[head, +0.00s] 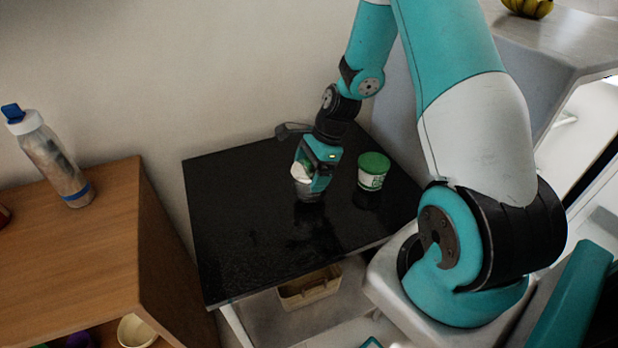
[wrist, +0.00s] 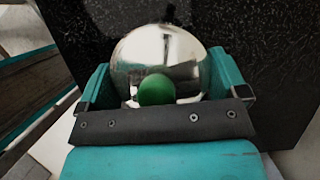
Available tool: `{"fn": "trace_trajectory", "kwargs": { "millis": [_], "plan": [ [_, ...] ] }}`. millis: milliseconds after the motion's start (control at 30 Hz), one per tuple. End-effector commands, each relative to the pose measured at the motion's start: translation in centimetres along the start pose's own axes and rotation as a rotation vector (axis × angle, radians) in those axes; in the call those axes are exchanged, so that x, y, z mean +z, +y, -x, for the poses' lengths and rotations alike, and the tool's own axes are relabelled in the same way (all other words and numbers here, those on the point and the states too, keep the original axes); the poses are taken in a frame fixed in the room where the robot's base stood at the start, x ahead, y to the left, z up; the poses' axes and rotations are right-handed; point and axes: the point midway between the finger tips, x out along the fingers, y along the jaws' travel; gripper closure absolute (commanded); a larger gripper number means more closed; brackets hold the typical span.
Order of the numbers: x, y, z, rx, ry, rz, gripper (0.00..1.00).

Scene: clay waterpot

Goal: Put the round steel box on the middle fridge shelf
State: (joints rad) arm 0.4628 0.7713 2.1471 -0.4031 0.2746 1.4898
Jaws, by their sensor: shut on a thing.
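The round steel box (head: 301,172) is at the black counter, left of the green-lidded tub, and my gripper (head: 310,178) covers much of it. In the wrist view the steel box (wrist: 150,50) is a shiny dome between the two teal fingers of my gripper (wrist: 160,80). A finger is against each side, and the gripper is shut on the box. A green round spot shows on its near side; I cannot tell whether it is a knob or a reflection. Whether the box touches the counter is hidden. No fridge shelf can be made out clearly.
The black counter (head: 235,215) has a green-lidded tub (head: 373,171) close right of my gripper. A wooden cabinet (head: 75,245) with a bottle (head: 55,165) stands at left. A basket (head: 309,287) is below the counter. Bananas (head: 528,8) lie on a pale surface at upper right.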

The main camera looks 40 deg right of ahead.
Motion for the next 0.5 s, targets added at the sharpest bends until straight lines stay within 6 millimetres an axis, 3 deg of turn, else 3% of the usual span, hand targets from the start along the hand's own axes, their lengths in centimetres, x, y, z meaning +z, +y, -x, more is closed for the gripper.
{"fn": "trace_trajectory", "kwargs": {
  "millis": [200, 500],
  "plan": [
    [-0.9, 0.0, -2.4, 0.003, 0.000, 0.001, 0.36],
    [-1.0, 0.0, -2.6, 0.001, 0.000, 0.001, 0.36]
  ]
}}
